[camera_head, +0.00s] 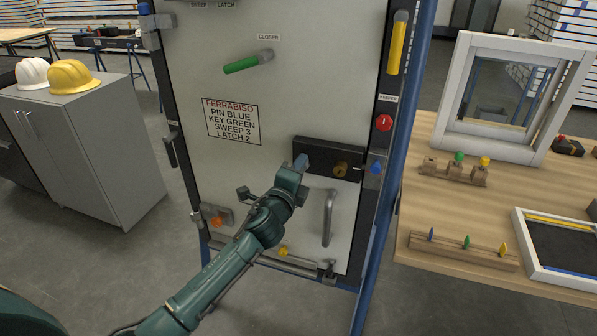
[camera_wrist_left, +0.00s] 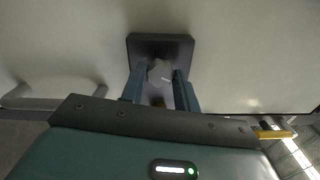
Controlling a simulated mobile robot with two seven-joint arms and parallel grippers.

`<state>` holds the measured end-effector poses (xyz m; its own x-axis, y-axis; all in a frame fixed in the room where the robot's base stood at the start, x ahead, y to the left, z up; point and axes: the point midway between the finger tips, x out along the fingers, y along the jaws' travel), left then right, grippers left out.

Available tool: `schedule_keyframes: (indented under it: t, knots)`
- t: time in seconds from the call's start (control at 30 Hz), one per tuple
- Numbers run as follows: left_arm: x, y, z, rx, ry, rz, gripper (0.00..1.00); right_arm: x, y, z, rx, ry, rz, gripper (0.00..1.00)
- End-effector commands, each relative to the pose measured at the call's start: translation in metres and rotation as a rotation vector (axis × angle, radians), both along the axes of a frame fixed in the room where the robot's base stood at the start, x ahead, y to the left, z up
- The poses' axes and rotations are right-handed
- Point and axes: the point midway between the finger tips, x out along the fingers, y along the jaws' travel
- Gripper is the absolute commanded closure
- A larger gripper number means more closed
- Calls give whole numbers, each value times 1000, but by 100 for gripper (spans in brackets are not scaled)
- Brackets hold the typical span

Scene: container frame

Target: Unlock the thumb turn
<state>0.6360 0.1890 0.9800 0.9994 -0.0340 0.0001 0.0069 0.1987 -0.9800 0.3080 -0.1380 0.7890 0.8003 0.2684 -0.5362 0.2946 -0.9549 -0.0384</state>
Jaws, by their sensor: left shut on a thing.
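The door's black lock plate (camera_head: 328,151) sits at mid-height on the pale door panel, near its right edge. My left gripper (camera_head: 301,163) is at the left part of this plate. In the left wrist view, its two fingers (camera_wrist_left: 160,88) stand on either side of a small pale grey turn piece (camera_wrist_left: 158,73) on the dark plate (camera_wrist_left: 160,45), and the gripper is shut on it. I take this piece for the thumb turn; the gripper hides it in the head view. A brass cylinder (camera_head: 340,169) shows on the plate's right part. My right gripper is not in view.
A grey pull handle (camera_head: 329,218) is below the plate. A blue knob (camera_head: 376,167) and red knob (camera_head: 384,123) are on the frame at right. A green closer lever (camera_head: 243,64) is above. A wooden table (camera_head: 420,215) stands right, a grey cabinet (camera_head: 125,150) left.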

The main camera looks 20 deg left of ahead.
Motion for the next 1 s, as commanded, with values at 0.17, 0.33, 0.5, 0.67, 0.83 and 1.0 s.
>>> schedule_keyframes:
  t: [0.17,0.33,0.5,0.67,0.83,1.0]
  knots:
    - [0,0,-1,-153,5,1,92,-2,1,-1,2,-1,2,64]
    - [0,0,0,-267,9,0,92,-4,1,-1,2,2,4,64]
    - [0,0,0,-347,12,0,92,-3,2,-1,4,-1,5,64]
    - [0,0,0,-392,13,0,92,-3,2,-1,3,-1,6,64]
    - [0,0,0,-412,15,0,92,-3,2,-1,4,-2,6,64]
    - [0,0,0,-416,15,0,92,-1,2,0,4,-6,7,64]
